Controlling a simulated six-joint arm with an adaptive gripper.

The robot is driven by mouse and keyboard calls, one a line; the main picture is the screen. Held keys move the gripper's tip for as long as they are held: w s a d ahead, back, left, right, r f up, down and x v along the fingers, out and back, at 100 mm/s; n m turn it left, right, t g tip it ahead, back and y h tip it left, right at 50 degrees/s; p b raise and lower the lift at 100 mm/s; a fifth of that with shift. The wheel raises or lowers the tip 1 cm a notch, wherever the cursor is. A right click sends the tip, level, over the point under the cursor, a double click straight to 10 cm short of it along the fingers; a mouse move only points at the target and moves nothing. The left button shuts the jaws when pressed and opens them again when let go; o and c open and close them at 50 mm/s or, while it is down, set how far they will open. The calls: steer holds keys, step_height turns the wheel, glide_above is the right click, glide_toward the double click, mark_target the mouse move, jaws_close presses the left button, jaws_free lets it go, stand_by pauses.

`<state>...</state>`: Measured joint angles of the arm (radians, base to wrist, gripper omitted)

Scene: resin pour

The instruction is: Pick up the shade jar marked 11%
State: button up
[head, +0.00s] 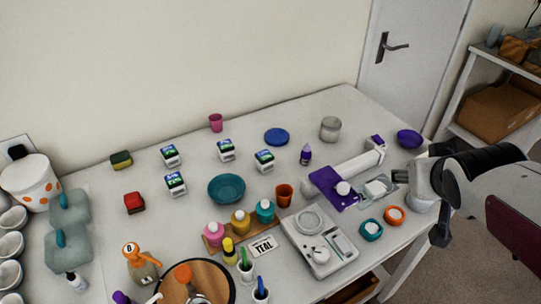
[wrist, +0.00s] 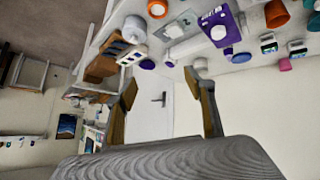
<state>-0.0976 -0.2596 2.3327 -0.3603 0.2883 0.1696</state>
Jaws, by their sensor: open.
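Several small white shade jars with blue-green labels stand in the middle back of the table in the head view: one at the left (head: 170,155), one at the middle (head: 226,150), one at the right (head: 264,161) and one nearer the front (head: 175,184). The percentages are too small to read, so I cannot tell which is 11%. Jars also show at the upper right of the wrist view (wrist: 268,43). My gripper (wrist: 162,77) is open and empty, with its fingers spread before the door. It is well apart from the jars, on the right side of the scene.
A teal bowl (head: 227,189) stands close in front of the jars. A blue disc (head: 277,137), a purple bottle (head: 306,154) and an orange cup (head: 284,194) are right of them. A scale (head: 318,242) and a purple plate (head: 333,190) lie nearer my arm.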

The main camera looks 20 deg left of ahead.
steer(key=w+a+f+n+t+y, duration=0.1)
steer(key=w+a+f+n, duration=0.1)
steer(key=w+a, duration=0.4)
steer(key=n+g+y, duration=0.3)
steer(key=n+y, duration=0.4)
steer(key=y, duration=0.3)
glide_toward(269, 159)
steer(key=x, duration=0.4)
steer(key=shift+w+a+f, duration=0.1)
steer(key=shift+x, duration=1.3)
